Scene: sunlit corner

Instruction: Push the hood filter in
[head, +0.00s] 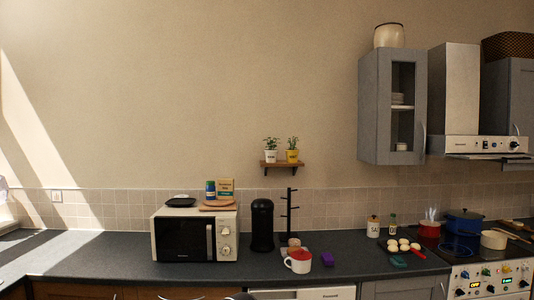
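The range hood (460,90) is on the wall at the far right, with a pale chimney and a lower control panel (487,145) carrying knobs. A thin light strip that looks like the hood filter (490,156) shows just under this panel. It seems to stick out a little, but it is too small to tell how far. The right end of the hood is close to the picture edge. My gripper is not in view.
A grey wall cabinet (375,110) hangs left of the hood. Below are the stove (490,280), a blue pot (465,221), a red pot (429,230) and a cream pan (494,240). A microwave (195,234) and coffee machine (262,225) stand on the dark counter (110,258).

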